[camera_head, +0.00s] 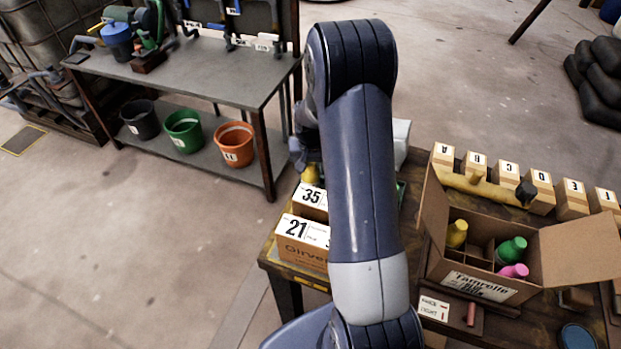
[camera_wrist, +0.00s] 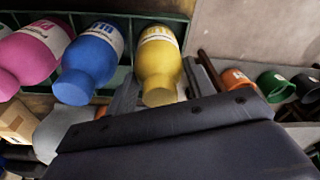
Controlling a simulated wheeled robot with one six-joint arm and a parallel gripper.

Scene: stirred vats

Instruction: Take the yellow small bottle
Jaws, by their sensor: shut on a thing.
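The yellow small bottle (camera_wrist: 160,66) stands in the wrist view at the right end of a row, with a white label band. My gripper (camera_wrist: 165,88) is shut on it, one finger on each side. The bottle's far end is against the green rack (camera_wrist: 182,32), and I cannot tell whether it is clear of it. In the head view a bit of yellow bottle (camera_head: 310,174) shows by my gripper, and my arm hides most of the rack. Another yellow bottle (camera_head: 457,233) stands in the open cardboard box (camera_head: 482,286).
A blue bottle (camera_wrist: 88,66) and a pink bottle (camera_wrist: 32,56) are close beside the held one. Boxes marked 35 (camera_head: 311,196) and 21 (camera_head: 302,231) stand near the table's left edge. The cardboard box also holds a green bottle (camera_head: 511,250) and a pink bottle (camera_head: 513,270).

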